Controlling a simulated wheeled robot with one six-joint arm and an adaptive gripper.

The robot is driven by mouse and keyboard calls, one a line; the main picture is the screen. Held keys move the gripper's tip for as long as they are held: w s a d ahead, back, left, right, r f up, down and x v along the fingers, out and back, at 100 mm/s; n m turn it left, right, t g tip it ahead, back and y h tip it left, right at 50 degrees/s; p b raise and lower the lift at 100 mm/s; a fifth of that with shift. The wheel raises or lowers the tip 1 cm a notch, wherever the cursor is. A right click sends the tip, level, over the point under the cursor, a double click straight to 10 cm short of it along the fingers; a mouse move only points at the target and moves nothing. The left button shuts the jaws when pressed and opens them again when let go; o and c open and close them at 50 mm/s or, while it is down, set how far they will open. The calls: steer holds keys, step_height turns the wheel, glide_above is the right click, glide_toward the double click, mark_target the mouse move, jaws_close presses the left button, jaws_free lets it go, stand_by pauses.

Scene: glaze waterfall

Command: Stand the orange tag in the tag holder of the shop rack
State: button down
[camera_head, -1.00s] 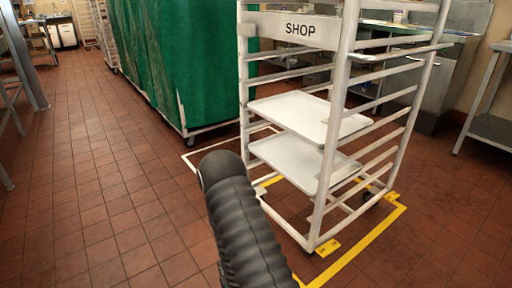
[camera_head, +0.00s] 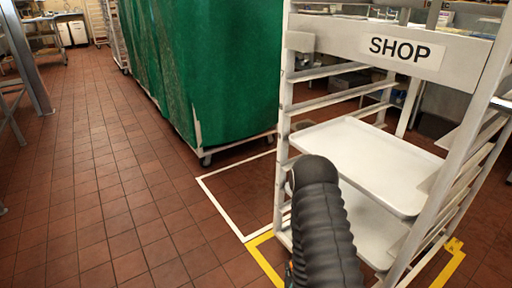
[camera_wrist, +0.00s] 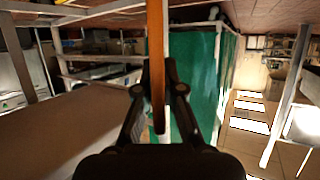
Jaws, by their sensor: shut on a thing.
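The orange tag (camera_wrist: 155,45) stands edge-on in the wrist view, held between the two dark fingers of my gripper (camera_wrist: 158,90). In the head view my gripper and the tag are hidden behind my dark arm. The shop rack (camera_head: 463,62) is a white metal frame with a SHOP sign on its top beam, in the right half of the head view. A small pale block (camera_head: 299,41) sits at the left end of that beam. I cannot tell whether it is the tag holder. My arm overlaps the rack's left front side in the picture.
Pale trays (camera_head: 365,160) lie on the rack's rails. A green covered rack (camera_head: 215,75) stands behind to the left. Yellow tape (camera_head: 262,262) and white tape (camera_head: 220,212) mark the floor. The tiled floor at the left is clear.

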steer(key=shift+s+d+f, duration=0.15)
steer(key=shift+f, duration=0.25)
steer(key=shift+w, duration=0.25)
steer(key=w+r, duration=0.3)
steer(key=r, duration=0.4)
steer(key=w+r, duration=0.3)
steer(key=r, duration=0.4)
steer(key=shift+w, duration=0.4)
